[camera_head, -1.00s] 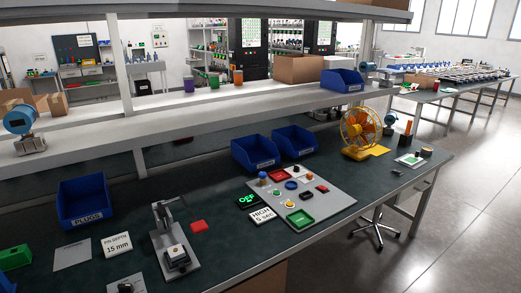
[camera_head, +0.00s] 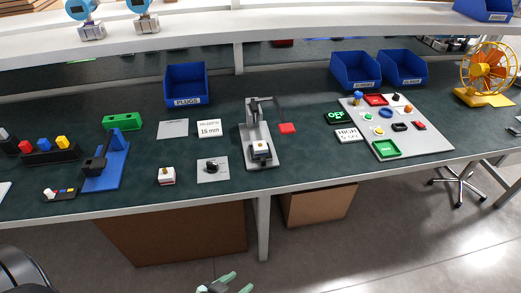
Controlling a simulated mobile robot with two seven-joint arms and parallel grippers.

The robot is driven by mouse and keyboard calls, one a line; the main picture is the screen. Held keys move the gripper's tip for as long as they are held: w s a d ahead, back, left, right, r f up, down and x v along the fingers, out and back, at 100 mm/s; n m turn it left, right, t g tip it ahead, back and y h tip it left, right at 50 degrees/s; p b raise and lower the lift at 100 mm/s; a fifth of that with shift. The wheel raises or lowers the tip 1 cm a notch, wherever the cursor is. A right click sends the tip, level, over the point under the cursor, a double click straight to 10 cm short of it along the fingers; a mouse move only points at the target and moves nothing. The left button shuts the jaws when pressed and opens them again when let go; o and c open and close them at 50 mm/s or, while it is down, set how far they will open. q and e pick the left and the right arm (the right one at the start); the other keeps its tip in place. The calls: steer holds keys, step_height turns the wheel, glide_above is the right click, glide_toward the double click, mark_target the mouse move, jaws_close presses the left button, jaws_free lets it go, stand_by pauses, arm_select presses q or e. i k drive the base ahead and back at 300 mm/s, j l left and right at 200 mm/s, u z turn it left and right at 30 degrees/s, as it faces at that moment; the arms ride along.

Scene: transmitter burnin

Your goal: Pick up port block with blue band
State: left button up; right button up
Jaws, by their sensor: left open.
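A small white block with a red band (camera_head: 166,177) stands on the bench front, left of the grey press. Another small pale block (camera_head: 260,148) sits in the base of the grey lever press (camera_head: 262,130); its band is too small to make out. I cannot pick out a blue band on any block. My left gripper (camera_head: 226,284) shows at the bottom edge, with greenish fingers apart and nothing between them. It is below and in front of the bench, well away from both blocks. My right gripper is not in view.
A black knob on a grey plate (camera_head: 213,169) lies between white block and press. A blue fixture (camera_head: 108,165), green block (camera_head: 122,122) and dark rack with coloured plugs (camera_head: 50,153) stand left. Control panel (camera_head: 435,140) is right. Cardboard boxes (camera_head: 180,232) sit under the bench.

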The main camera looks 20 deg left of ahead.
mark_target(263, 151)
steer(key=i+l+u, duration=0.1)
steer(key=u, duration=1.7)
steer(key=l+u, duration=0.8)
steer(key=u, duration=0.15)
